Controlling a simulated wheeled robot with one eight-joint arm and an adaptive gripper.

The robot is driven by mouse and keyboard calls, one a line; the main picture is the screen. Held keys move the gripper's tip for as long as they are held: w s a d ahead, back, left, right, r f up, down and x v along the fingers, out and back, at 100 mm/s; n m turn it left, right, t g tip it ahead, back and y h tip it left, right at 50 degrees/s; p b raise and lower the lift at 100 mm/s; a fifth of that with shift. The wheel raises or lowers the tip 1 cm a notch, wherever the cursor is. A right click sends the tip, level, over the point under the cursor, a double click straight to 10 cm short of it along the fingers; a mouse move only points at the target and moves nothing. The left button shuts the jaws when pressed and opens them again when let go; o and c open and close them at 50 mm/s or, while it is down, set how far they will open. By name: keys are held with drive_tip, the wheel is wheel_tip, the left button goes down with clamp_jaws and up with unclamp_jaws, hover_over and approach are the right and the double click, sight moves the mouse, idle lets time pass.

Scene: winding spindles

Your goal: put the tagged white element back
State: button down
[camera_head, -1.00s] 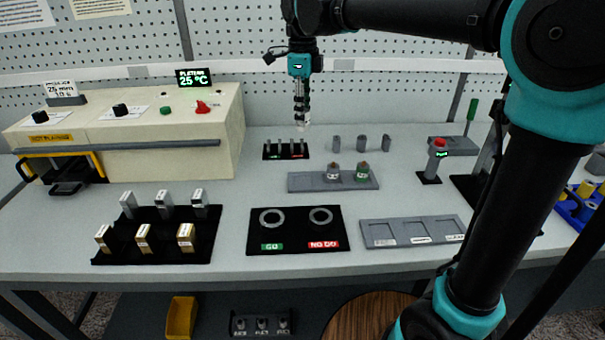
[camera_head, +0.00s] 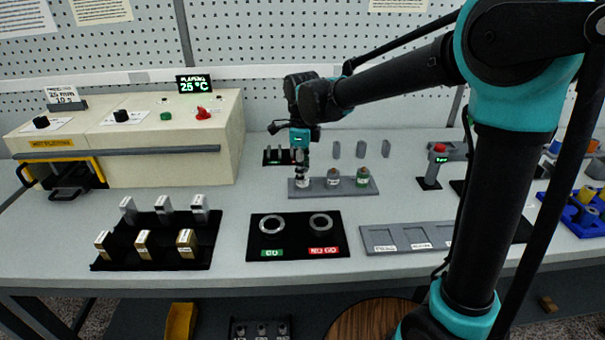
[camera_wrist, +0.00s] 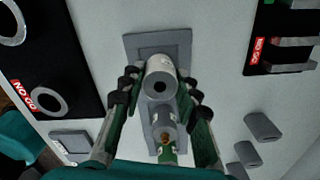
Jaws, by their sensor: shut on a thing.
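My gripper (camera_head: 301,163) is shut on a white cylindrical element (camera_head: 302,183), low over the left end of the grey tray (camera_head: 346,192). In the wrist view, the fingers (camera_wrist: 158,88) stand on both sides of the white element (camera_wrist: 161,72), whose near end shows a dark hole. I cannot tell whether it touches the tray. A grey element (camera_head: 333,178) and a green one (camera_head: 361,177) stand on the tray to its right. No tag on the held element can be read.
The black GO / NO GO plate (camera_head: 296,229) lies in front of the tray, a grey compartment tray (camera_head: 408,250) to its right. Several grey pieces (camera_head: 360,149) stand behind. A red-topped post (camera_head: 437,165) stands at right.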

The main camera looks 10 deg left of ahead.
drive_tip(key=shift+f, duration=0.4)
drive_tip(key=shift+f, duration=0.15)
drive_tip(key=c, duration=1.1)
unclamp_jaws()
wheel_tip(320, 180, up, 12)
drive_tip(key=shift+r, duration=0.2)
